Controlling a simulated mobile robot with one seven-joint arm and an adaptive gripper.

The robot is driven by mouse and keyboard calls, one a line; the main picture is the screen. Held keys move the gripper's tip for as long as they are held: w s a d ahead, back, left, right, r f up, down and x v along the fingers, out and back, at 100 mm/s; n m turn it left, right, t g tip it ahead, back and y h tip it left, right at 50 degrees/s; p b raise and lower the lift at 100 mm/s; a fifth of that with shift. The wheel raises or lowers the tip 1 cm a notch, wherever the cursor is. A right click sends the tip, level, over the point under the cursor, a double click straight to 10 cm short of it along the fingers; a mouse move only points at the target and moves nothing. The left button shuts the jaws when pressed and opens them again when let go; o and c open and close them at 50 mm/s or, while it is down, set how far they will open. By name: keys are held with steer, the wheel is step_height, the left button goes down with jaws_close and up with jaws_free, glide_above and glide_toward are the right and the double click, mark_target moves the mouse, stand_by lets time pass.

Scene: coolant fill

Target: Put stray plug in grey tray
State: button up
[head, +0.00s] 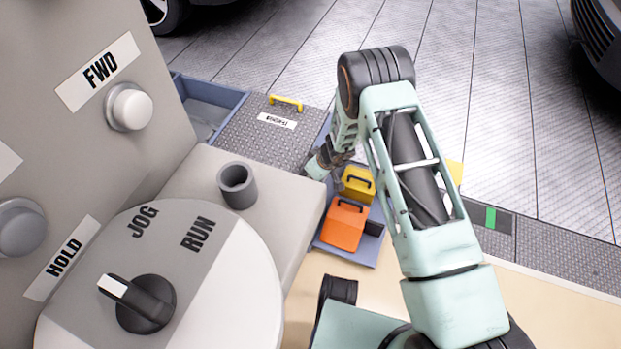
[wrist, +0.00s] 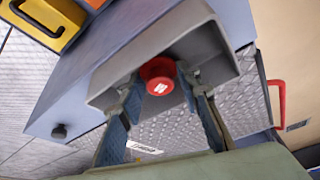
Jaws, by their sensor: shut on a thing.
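A red plug (wrist: 157,75) with a small white mark shows in the wrist view, between the two fingertips. My gripper (wrist: 160,84) is shut on it. A grey open tray (wrist: 108,82) with raised walls lies around and behind the plug in that view. I cannot tell whether the plug touches its floor. In the head view my gripper (head: 324,161) is small, at the far side beside the blue-grey bin, and the plug is hidden there.
A blue-grey bin (head: 363,254) holds an orange block (head: 344,224) and a yellow block (head: 358,184), both with handles. A panel with knobs (head: 146,303) and a grey cup (head: 237,186) stand left. A chequered lid (head: 248,131) has a yellow handle. A red handle (wrist: 277,101) shows at right.

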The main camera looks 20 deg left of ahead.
steer(key=shift+f+b, duration=0.15)
steer(key=shift+b, duration=0.15)
steer(key=o, duration=0.8)
steer(key=shift+r, duration=0.2)
steer(key=shift+r+p, duration=0.2)
steer(key=shift+p, duration=0.3)
steer(key=p+v, duration=0.1)
steer(key=v, duration=1)
steer(key=shift+d+r, duration=0.2)
steer(key=shift+r, duration=0.1)
